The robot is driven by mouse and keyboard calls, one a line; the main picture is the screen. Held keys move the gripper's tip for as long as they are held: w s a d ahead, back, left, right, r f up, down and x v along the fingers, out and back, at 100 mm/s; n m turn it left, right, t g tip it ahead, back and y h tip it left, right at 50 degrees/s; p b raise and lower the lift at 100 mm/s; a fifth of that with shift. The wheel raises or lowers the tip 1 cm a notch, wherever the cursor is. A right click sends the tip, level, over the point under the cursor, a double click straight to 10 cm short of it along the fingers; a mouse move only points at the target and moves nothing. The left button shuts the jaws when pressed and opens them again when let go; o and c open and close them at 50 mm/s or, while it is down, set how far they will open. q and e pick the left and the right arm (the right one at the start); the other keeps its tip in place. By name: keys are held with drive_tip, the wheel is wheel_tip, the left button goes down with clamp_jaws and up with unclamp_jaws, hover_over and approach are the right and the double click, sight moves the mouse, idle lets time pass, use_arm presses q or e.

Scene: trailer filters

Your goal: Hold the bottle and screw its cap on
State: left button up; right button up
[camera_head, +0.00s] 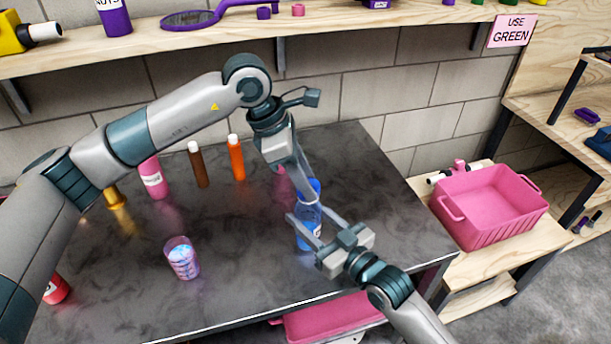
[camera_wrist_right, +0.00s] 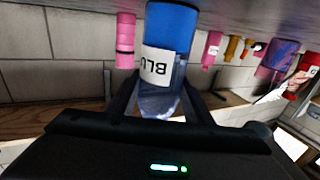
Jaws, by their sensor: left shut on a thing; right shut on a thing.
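The blue bottle (camera_head: 308,228) stands upright near the table's right side, with a white label. My right gripper (camera_head: 305,228) comes in from the lower right and is shut on it. In the right wrist view the bottle (camera_wrist_right: 172,28) appears upside down between the fingers, with "BLU" readable on its label. My left gripper (camera_head: 308,192) reaches down from above and is shut at the bottle's top, on the blue cap (camera_head: 314,186). The fingers partly cover the cap, so I cannot tell how it sits on the neck.
Orange (camera_head: 236,160), brown (camera_head: 198,165) and pink (camera_head: 153,178) bottles stand at the table's back. A pink crate (camera_head: 490,203) sits on the right-hand bench. A wooden shelf (camera_head: 350,22) runs above the table.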

use_arm(q)
drive_tip(key=shift+f, duration=0.2)
drive_tip(key=m+g, duration=0.1)
drive_tip(key=m, duration=0.2)
drive_tip(key=m+g, duration=0.1)
drive_tip(key=m, duration=0.2)
drive_tip(key=shift+w+g, duration=0.2)
drive_tip(key=shift+g, duration=0.1)
drive_tip(key=m+g+y, duration=0.1)
drive_tip(key=m, duration=0.3)
drive_tip(key=shift+w+d, duration=0.1)
drive_tip(key=m, duration=0.2)
drive_tip(key=m+g+y, duration=0.1)
drive_tip(key=m, duration=0.1)
drive_tip(key=shift+d+y, duration=0.1)
drive_tip(key=shift+y, duration=0.2)
drive_tip(key=m+y, duration=0.1)
drive_tip(key=m, duration=0.2)
drive_tip(key=m+y, duration=0.1)
drive_tip(key=m, duration=0.3)
drive_tip(key=shift+d+m+g+y, duration=0.15)
drive_tip(key=shift+m+g+y, duration=0.15)
drive_tip(key=shift+y, duration=0.1)
drive_tip(key=m+y, duration=0.1)
drive_tip(key=m, duration=0.3)
drive_tip(key=shift+m+t+y, duration=0.3)
drive_tip(key=shift+t+y, duration=0.1)
drive_tip(key=m+y, duration=0.1)
drive_tip(key=m, duration=0.2)
drive_tip(key=shift+t, duration=0.4)
